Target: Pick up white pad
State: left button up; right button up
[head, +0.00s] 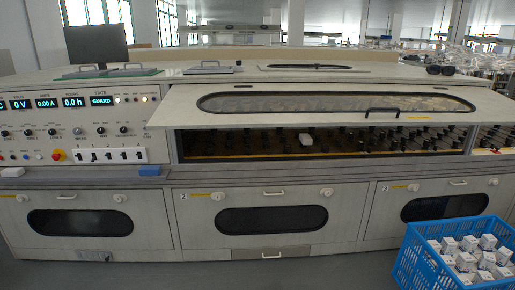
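A small white pad (12,172) lies on the narrow ledge under the control panel, at the far left of the head view. It looks flat and block-like. A blue pad (150,171) of similar size lies further right on the same ledge. Neither of my grippers shows in the head view, and nothing is seen touching the white pad.
A raised window lid (330,104) stands open over a bay of dark sockets, with a small white object (306,139) inside. A blue crate (425,262) of white boxes stands at lower right. A monitor (97,44) and trays sit on top.

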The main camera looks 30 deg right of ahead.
aim_at(306, 139)
jog(key=z, duration=1)
jog(key=i, duration=0.7)
jog(key=z, duration=0.7)
jog(key=i, duration=1.7)
jog(key=u, duration=0.75)
